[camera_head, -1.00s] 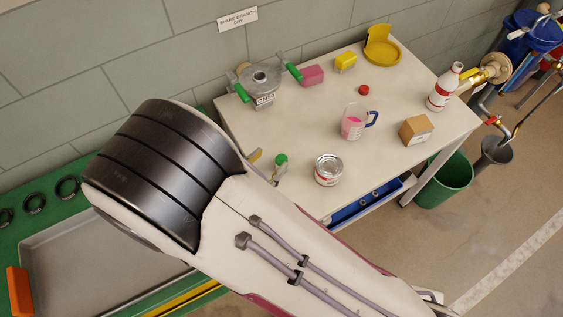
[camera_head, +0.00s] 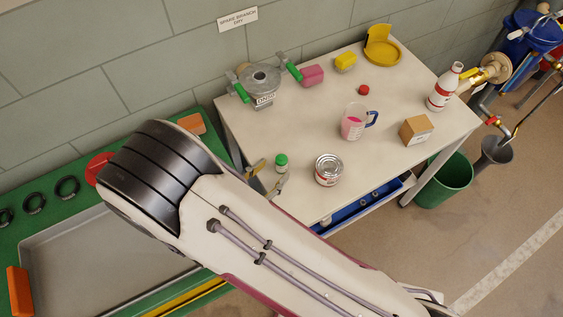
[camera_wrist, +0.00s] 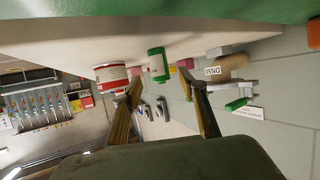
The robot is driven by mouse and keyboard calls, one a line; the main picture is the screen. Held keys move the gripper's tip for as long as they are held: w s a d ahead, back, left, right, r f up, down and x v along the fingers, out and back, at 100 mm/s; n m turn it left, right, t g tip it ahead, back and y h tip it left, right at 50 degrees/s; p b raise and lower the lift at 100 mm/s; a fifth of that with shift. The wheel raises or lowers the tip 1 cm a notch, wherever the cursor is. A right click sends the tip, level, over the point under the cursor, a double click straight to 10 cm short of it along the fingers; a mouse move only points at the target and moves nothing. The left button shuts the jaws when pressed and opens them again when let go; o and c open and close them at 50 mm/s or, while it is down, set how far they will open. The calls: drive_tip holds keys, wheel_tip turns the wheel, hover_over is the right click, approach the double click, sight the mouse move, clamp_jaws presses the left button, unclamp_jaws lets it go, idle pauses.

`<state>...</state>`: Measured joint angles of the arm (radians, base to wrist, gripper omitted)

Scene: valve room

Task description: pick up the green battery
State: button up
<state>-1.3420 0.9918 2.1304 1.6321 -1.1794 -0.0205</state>
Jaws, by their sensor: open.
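The green battery (camera_head: 281,162) stands upright near the left front part of the white table, with a green top and a pale band. My gripper (camera_head: 267,177) is open and empty at the table's left front edge, just beside the battery. In the wrist view its two fingers (camera_wrist: 164,88) are spread, and the battery shows in the gap ahead of the tips. Whether a finger touches it I cannot tell.
A red-and-white can (camera_head: 328,171) stands right of the battery. A valve with green handles (camera_head: 262,85) stands behind it. A measuring jug (camera_head: 353,122) and a cardboard box (camera_head: 416,130) are farther right. A blue drawer (camera_head: 362,205) sticks out below the front edge.

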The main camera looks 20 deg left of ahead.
sight(278, 166)
drive_tip(key=shift+w, duration=0.1)
idle(0.3)
drive_tip(key=shift+x, duration=3)
clamp_jaws()
